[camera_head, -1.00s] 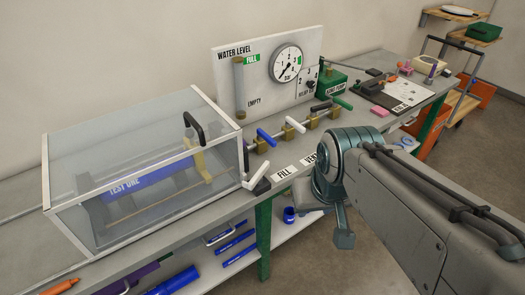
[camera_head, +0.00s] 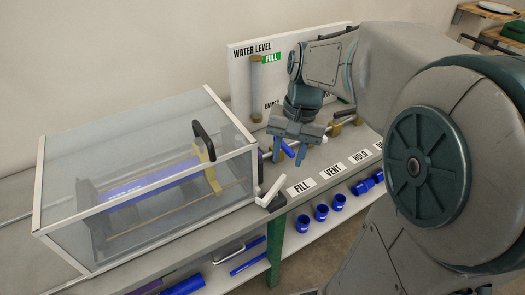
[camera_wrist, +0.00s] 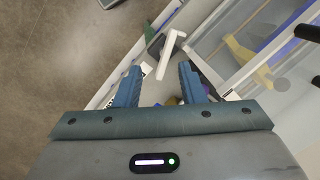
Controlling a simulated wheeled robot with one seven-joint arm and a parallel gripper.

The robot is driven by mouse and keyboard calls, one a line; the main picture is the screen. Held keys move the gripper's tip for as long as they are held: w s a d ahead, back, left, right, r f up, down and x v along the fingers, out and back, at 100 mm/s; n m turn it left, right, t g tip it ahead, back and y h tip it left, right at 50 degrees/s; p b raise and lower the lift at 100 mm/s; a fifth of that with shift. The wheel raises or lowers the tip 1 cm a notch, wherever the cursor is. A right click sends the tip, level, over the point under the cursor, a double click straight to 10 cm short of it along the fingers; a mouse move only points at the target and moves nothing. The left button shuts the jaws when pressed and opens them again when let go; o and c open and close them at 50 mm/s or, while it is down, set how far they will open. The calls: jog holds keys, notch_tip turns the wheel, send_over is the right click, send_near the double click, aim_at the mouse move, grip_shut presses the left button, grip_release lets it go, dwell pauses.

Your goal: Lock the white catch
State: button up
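The white catch (camera_head: 268,193) is an L-shaped lever on a dark base, beside the lower right corner of the clear box (camera_head: 150,222). Its arm stands tilted up from the base. In the wrist view the white catch (camera_wrist: 168,55) lies beyond my fingertips, near the middle. My gripper (camera_head: 290,152) points down above the bench, behind and slightly right of the catch, near the valve row. In the wrist view my gripper (camera_wrist: 159,80) has its two blue fingers apart with nothing held between them. It is not touching the catch.
A blue pipe (camera_head: 150,183) lies inside. The water level panel (camera_head: 243,76) stands behind my gripper. Labels including FILL (camera_head: 301,187) line the bench's front edge. Blue fittings (camera_head: 321,212) sit on the shelf below.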

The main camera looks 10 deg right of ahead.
aim_at(275, 186)
jog(key=w+d+f+m+g+y, duration=0.25)
jog(key=w+f+m, duration=0.2)
jog(key=w, duration=0.45)
jog(key=shift+g+h, duration=0.35)
jog(key=x, duration=0.9)
jog(key=p+x, duration=0.1)
jog(key=x, duration=0.4)
jog(key=shift+w+d+f, duration=0.15)
jog(key=shift+w+d, duration=0.15)
jog(key=shift+d, duration=0.1)
